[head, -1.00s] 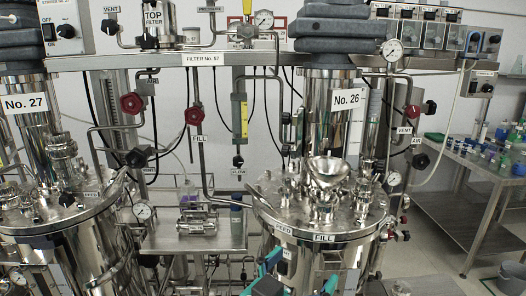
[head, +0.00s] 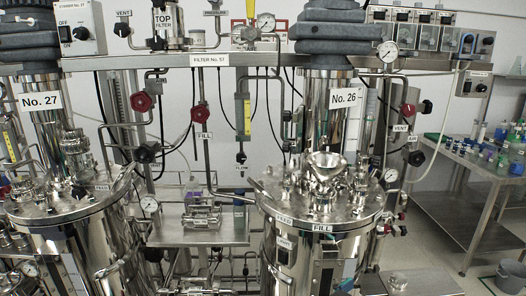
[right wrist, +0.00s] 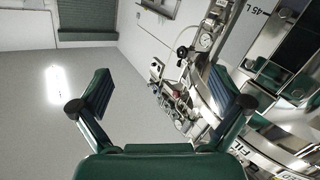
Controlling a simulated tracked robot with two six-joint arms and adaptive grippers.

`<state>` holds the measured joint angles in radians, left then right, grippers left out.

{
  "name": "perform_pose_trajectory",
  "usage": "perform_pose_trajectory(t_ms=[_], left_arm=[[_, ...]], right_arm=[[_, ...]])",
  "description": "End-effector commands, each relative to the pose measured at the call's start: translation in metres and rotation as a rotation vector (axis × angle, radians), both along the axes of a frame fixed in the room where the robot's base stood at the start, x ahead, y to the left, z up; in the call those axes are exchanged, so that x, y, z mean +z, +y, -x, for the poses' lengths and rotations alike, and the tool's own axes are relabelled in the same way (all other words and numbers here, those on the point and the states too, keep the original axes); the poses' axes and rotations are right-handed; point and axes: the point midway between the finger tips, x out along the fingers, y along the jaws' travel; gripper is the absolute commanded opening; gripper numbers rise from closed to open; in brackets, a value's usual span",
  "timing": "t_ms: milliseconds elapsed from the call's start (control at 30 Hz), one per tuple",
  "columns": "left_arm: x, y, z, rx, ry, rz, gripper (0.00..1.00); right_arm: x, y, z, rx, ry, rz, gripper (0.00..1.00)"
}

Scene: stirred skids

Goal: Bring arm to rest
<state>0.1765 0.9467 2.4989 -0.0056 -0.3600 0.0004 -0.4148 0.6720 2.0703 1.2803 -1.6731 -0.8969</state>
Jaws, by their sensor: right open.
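My right gripper (right wrist: 162,95) shows in the right wrist view with its two green and dark fingers spread wide. Nothing is between them. Behind the right finger is the shiny metal of a vessel, seen tilted. Neither gripper shows in the head view now. My left gripper is in neither current view.
Two steel vessels, No. 27 (head: 75,250) and No. 26 (head: 310,250), stand left and right of centre in the head view. A funnel (head: 325,170) sits on the No. 26 lid. A small steel shelf (head: 200,237) lies between them. A bench (head: 480,165) with labware is at right.

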Motion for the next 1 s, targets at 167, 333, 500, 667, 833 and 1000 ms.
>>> perform_pose_trajectory(t_ms=[167,333,500,667,833,1000], left_arm=[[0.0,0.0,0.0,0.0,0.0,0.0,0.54],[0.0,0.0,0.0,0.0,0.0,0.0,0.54],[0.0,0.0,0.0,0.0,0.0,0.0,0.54],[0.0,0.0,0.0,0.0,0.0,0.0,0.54],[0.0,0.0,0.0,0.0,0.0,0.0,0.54],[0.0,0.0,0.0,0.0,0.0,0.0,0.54]], right_arm=[[-0.124,-0.055,-0.009,0.134,0.208,-0.08,1.0],[-0.249,-0.053,0.023,0.335,0.416,-0.355,1.0],[-0.337,0.003,0.096,0.519,0.645,-0.731,1.0],[-0.36,0.071,0.17,0.655,0.866,-1.018,1.0],[-0.358,0.102,0.221,0.667,1.034,-1.202,1.0],[-0.358,0.106,0.23,0.625,1.058,-1.248,1.0]])
